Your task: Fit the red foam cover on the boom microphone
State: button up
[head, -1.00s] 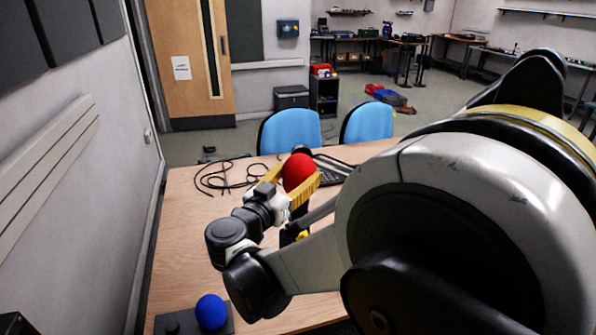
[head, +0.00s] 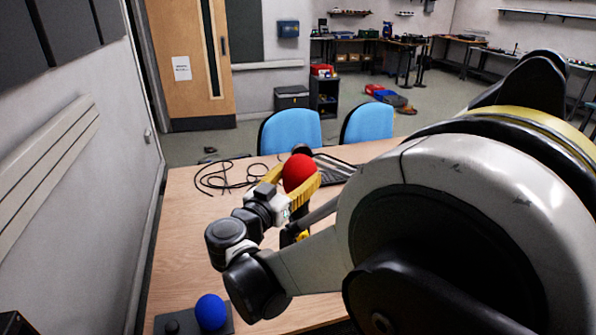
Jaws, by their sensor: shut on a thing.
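The red foam cover (head: 299,172) is a round ball between the yellow fingers of my gripper (head: 294,182). My gripper is shut on it above the wooden table, towards the far side. A small dark rounded thing (head: 301,150) shows just behind the cover; it may be the microphone's end, but I cannot tell. My gripper and the cover hide most of what is there, so I cannot tell whether the cover touches it.
A blue foam ball (head: 210,311) sits on a dark stand (head: 172,326) at the table's near left. Black cable (head: 222,178) lies loose left of my gripper. Blue chairs (head: 291,131) stand behind. The table's left middle (head: 185,240) is clear.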

jog(key=shift+f, duration=0.1)
jog(key=shift+f+b, duration=0.35)
jog(key=shift+b, duration=0.1)
jog(key=shift+f+b, duration=1.1)
jog(key=shift+f, duration=0.25)
jog(key=shift+f+b, duration=0.55)
jog(key=shift+f, duration=0.15)
jog(key=shift+f+b, duration=0.55)
jog(key=shift+f, duration=0.1)
jog(key=shift+f+b, duration=0.3)
jog(key=shift+f, duration=0.05)
jog(key=shift+f, duration=0.2)
dwell(0.4)
jog(key=o, duration=1)
